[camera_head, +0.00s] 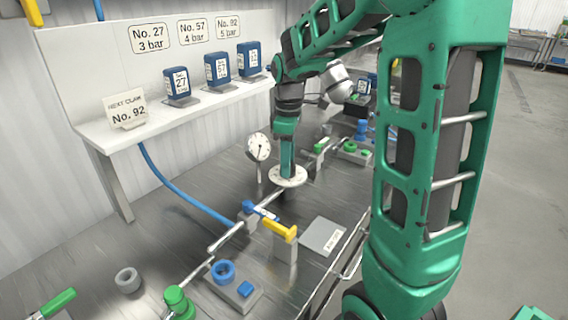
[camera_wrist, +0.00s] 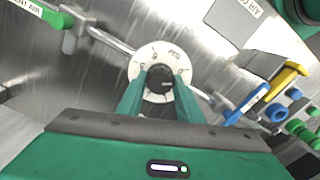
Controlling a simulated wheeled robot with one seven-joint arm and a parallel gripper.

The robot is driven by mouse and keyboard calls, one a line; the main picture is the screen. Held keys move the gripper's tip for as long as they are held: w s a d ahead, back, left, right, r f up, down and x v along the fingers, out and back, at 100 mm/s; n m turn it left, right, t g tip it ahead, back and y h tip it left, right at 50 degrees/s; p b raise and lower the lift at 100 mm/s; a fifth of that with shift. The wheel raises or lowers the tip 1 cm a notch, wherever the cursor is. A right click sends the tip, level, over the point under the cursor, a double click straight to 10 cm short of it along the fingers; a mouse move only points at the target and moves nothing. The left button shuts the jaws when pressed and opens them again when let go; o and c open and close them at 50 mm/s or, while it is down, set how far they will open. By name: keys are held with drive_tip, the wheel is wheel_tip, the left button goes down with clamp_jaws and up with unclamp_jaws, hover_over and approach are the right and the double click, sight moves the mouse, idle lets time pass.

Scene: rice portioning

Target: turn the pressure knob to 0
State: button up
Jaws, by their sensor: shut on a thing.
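The pressure knob (camera_wrist: 160,78) is a black round knob at the centre of a white marked dial (camera_wrist: 146,56). In the head view the dial (camera_head: 289,180) lies flat on the metal bench, and the knob is hidden behind my fingers. My gripper (camera_wrist: 160,93) is above the dial, with its two green fingers on either side of the knob and shut on it. It also shows in the head view (camera_head: 287,168), pointing down at the dial. A round white gauge (camera_head: 259,147) stands on a post just left of the dial; its reading is too small to tell.
A yellow-handled valve (camera_head: 279,228) and a blue lever (camera_head: 262,211) stand in front of the dial. A grey plate (camera_head: 323,237) lies to their right. A green-handled valve (camera_head: 321,146) is behind. A white shelf (camera_head: 75,133) holds blue boxes (camera_head: 217,67) and a "No. 92" card (camera_head: 127,109).

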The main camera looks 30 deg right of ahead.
drive_tip(key=shift+n, duration=1.1)
drive_tip(key=o, duration=1.1)
drive_tip(key=shift+c, duration=0.2)
drive_tip(key=shift+r, duration=0.25)
wheel_tip(320, 180, up, 10)
drive_tip(key=shift+r, duration=0.15)
